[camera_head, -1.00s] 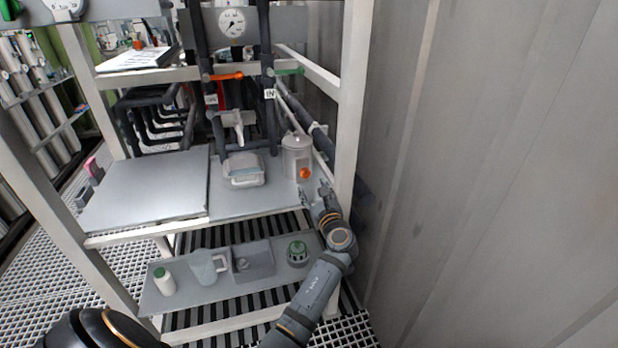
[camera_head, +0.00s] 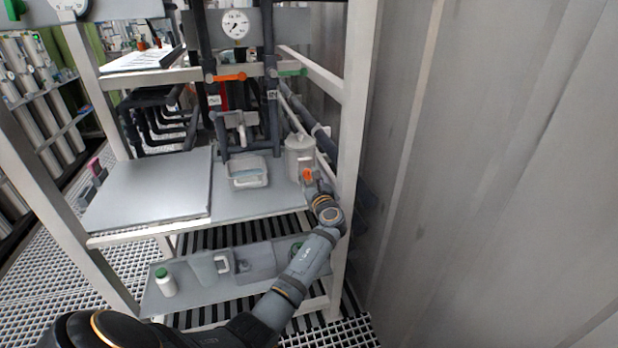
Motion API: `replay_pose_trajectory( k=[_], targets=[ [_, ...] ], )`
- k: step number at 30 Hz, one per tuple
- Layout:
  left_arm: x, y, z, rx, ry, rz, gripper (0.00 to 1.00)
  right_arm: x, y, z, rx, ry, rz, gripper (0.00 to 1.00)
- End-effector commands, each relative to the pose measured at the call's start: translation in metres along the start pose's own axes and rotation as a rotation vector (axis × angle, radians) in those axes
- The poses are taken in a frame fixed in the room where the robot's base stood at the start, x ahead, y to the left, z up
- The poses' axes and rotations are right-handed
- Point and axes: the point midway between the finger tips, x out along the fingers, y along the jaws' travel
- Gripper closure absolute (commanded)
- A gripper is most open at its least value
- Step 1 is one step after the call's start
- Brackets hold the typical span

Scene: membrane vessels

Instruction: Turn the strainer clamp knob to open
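The strainer (camera_head: 298,155) is a grey upright pot with a lid, at the right end of the upper shelf. Its orange clamp knob (camera_head: 307,174) is low on its front. My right gripper is not in view.
A white rack post (camera_head: 352,150) stands close on the right. The lower shelf holds a white bottle (camera_head: 166,285) and a grey jug (camera_head: 205,270). An orange valve handle (camera_head: 230,77) is above.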

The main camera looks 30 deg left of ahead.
Motion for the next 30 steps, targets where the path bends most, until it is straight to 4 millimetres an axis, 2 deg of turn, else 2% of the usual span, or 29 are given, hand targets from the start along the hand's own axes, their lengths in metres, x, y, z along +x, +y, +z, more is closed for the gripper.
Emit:
replay_pose_trajectory(
  k=[1, 4, 5, 13, 20, 30],
  targets=[
    [0.000, 0.000, 0.000, 0.000, 0.000, 0.000, 0.85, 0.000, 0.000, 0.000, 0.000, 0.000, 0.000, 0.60],
    [0.000, 0.000, 0.000, 0.000, 0.000, 0.000, 0.99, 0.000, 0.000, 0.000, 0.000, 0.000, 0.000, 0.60],
    [0.000, 0.000, 0.000, 0.000, 0.000, 0.000, 1.00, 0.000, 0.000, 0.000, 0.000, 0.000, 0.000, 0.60],
    [0.000, 0.000, -0.001, -0.035, 0.000, 0.000, 1.00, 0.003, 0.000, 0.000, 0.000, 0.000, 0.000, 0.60],
    [0.000, 0.001, -0.002, -0.168, 0.000, 0.000, 1.00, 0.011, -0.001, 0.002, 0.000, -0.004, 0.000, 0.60],
    [0.000, 0.002, -0.004, -0.480, -0.001, 0.000, 1.00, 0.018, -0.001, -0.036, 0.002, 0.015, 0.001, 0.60]
  ],
)
